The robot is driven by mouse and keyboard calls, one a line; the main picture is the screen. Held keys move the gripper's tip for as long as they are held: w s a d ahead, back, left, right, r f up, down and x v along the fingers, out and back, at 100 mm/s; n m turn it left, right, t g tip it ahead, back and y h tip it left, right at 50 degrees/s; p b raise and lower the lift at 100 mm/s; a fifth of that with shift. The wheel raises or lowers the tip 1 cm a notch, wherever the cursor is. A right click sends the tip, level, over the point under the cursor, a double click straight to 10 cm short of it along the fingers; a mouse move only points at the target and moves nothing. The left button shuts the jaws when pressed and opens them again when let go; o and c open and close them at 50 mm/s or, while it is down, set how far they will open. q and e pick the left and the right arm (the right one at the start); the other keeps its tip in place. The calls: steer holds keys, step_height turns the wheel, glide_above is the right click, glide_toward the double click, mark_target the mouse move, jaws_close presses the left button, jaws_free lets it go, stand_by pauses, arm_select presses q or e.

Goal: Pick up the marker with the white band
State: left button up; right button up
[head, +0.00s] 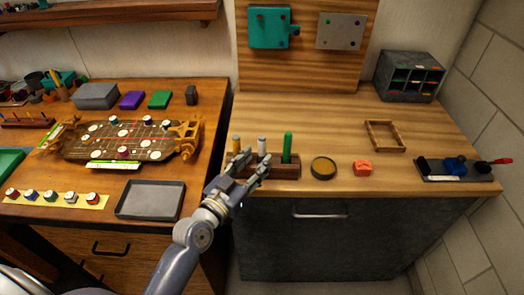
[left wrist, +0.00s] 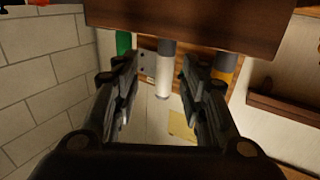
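A pale marker (head: 262,146), grey and white, stands upright in the dark wooden holder (head: 312,174) on the right-hand counter. An orange marker (head: 236,145) stands to its left and a green marker (head: 287,147) to its right. My left gripper (head: 256,157) is open at the holder, in front of the pale marker. In the left wrist view, the pale marker (left wrist: 164,72) shows between the open fingers (left wrist: 160,66), with a visible gap on both sides. The green marker (left wrist: 123,43) and orange marker (left wrist: 226,68) lie outside the fingers. My right gripper is not in view.
A round dark tin (head: 323,168), a red block (head: 362,168) and a wooden frame (head: 384,136) lie right of the holder. A grey tray (head: 151,200) and a game board (head: 128,138) are on the left table. The counter behind the markers is clear.

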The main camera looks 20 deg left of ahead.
mark_target(260, 152)
arm_select(q)
steer(key=shift+w+r, duration=0.15)
steer(key=shift+w, duration=0.3)
steer(key=x, duration=0.2)
steer(key=p+x, duration=0.1)
steer(key=x, duration=0.1)
steer(key=shift+w+a, duration=0.15)
steer(key=shift+a, duration=0.05)
jaws_close()
